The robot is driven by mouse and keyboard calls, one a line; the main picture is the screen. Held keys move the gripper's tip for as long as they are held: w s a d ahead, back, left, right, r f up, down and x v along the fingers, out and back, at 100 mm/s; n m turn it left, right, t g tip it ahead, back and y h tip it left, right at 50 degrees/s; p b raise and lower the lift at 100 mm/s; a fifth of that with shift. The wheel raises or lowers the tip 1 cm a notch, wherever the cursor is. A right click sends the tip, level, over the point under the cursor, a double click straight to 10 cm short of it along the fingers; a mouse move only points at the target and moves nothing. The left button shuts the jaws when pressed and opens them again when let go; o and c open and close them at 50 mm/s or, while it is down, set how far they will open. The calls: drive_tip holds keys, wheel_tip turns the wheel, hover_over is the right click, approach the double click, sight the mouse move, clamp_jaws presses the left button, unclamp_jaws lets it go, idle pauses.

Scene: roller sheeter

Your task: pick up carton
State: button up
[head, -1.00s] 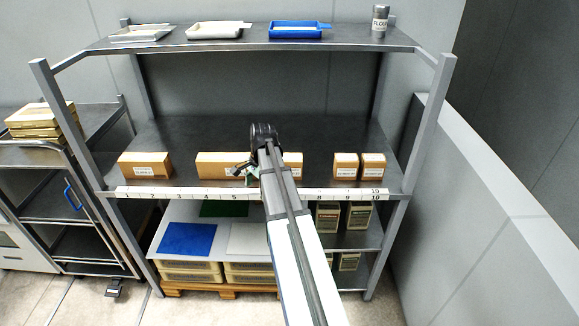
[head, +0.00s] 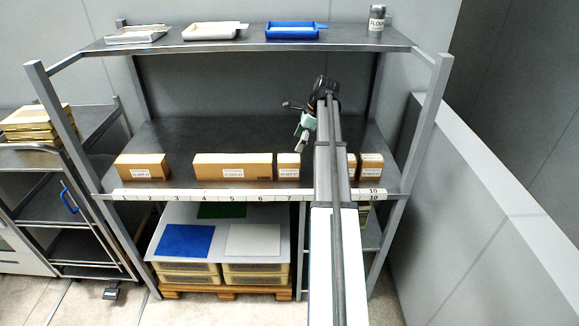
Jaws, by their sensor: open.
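Several brown cartons with white labels stand in a row along the front of the middle shelf. One carton (head: 143,166) is at the left, a long carton (head: 232,166) is left of centre, and a small carton (head: 289,166) is beside it. Another carton (head: 352,167) is partly hidden behind my arm, and a last carton (head: 371,167) is at the right end. My gripper (head: 301,142) is above the shelf, just above and right of the small carton. It appears small, open and empty, apart from the cartons.
The metal rack's middle shelf (head: 215,135) is clear behind the cartons. The top shelf holds white trays (head: 215,31), a blue tray (head: 294,31) and a flour shaker (head: 377,20). A numbered strip (head: 177,196) lines the shelf's front edge. A cart (head: 62,150) is left; a wall (head: 480,200) is right.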

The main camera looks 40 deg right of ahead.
sight(290, 157)
drive_tip(key=p+x, duration=0.1)
drive_tip(key=x, duration=0.6)
drive_tip(key=shift+f+p, duration=0.1)
drive_tip(key=shift+p, duration=0.25)
drive_tip(key=shift+s+p+x, duration=0.15)
drive_tip(key=shift+p+x, duration=0.45)
drive_tip(key=shift+x, duration=0.45)
drive_tip(key=shift+s+p+x, duration=0.2)
drive_tip(key=shift+p+x, duration=0.35)
drive_tip(key=shift+x, duration=0.5)
drive_tip(key=shift+w+a+f, duration=0.15)
drive_tip(key=shift+a+f, duration=0.15)
drive_tip(key=shift+f, duration=0.35)
drive_tip(key=c, duration=1.1)
drive_tip(key=shift+c, duration=0.2)
